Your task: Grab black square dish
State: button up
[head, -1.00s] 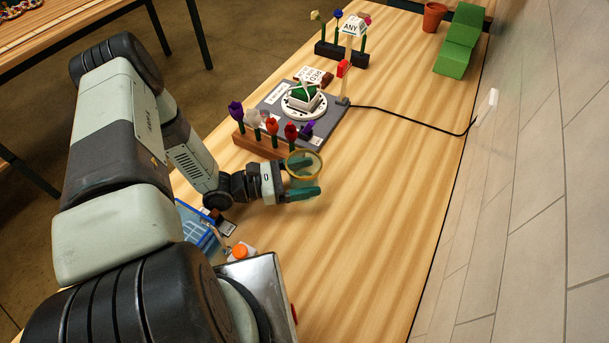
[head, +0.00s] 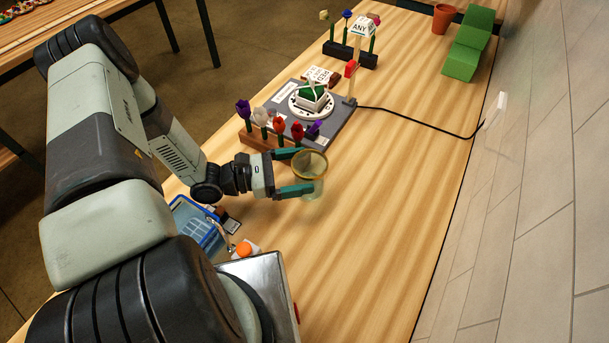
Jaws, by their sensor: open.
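I cannot pick out a black square dish with certainty. A dark grey square board (head: 338,126) lies on the table beyond my gripper, with a round white stand and a small green-and-white box on it. My gripper (head: 303,171) is open, its two teal fingers spread apart, low over the table in front of the flower rack. A clear glass cup with a gold rim (head: 312,186) stands at the fingertips, partly between them. I cannot tell whether the fingers touch it.
A wooden rack of several flowers (head: 262,138) stands just behind my gripper. A blue basket (head: 198,228), an orange-capped bottle (head: 245,248) and a metal box (head: 262,285) are nearer. A terracotta pot (head: 442,18) and green steps (head: 468,45) are far right. The right tabletop is clear.

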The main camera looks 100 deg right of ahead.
jog(key=shift+r, duration=1.95)
